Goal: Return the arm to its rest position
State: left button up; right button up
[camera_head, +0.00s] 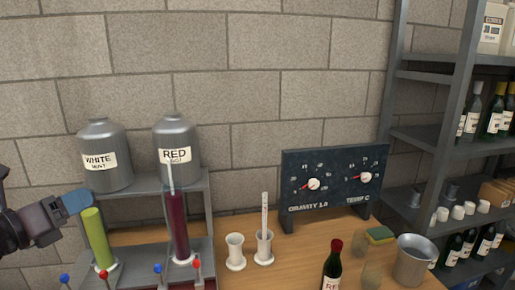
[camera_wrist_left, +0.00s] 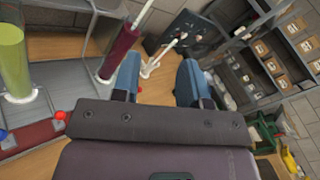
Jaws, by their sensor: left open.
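My left gripper (camera_head: 76,202) comes in from the left edge in the head view, its blue fingertip beside the top of the cylinder of yellow-green liquid (camera_head: 98,238). In the left wrist view the two blue fingers of my left gripper (camera_wrist_left: 158,80) stand apart with nothing between them but the bench behind. The green cylinder (camera_wrist_left: 12,60) also shows at the left edge of that view. The cylinder of dark red liquid (camera_head: 178,225) stands right of the green one. My right gripper is not in either view.
WHITE (camera_head: 105,155) and RED (camera_head: 176,150) tanks stand on a grey stand. A bottle shelf (camera_head: 440,135) stands at the right.

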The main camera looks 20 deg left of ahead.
pick_arm(q)
jog(key=s+a+f+n+g+y, duration=0.1)
jog(key=s+a+f+n+y, duration=0.15)
jog(key=f+n, duration=0.5)
jog(key=s+a+f+n+g+y, duration=0.1)
jog(key=a+f+n+y, duration=0.1)
jog(key=a+f+n, duration=0.4)
jog(key=s+d+f+n+g, duration=0.1)
jog(key=s+d+f+n, duration=0.1)
jog(key=f, duration=0.5)
jog(key=s+d+f+n+g, duration=0.1)
jog(key=s+d+f+n, duration=0.1)
jog(key=f+n, duration=0.5)
jog(key=s+d+f+n+g+y, duration=0.1)
jog(key=s+d+f+n, duration=0.1)
jog(key=d+f+n, duration=0.2)
jog(key=shift+s+d+f+n, duration=0.1)
jog(key=shift+d+f+n, duration=0.15)
jog(key=shift+f, duration=0.55)
jog(key=shift+s+d+f+n, duration=0.1)
jog(key=shift+f+n, duration=0.1)
jog(key=shift+f, duration=0.6)
jog(key=d+f+n+h, duration=0.1)
jog(key=d+f+n, duration=0.1)
jog(key=d, duration=0.7)
jog(key=w+d+f+n+g+h, duration=0.1)
jog(key=d+f+n, duration=0.1)
jog(key=d+f, duration=0.3)
jog(key=d, duration=0.4)
jog(key=shift+w+d+f, duration=0.25)
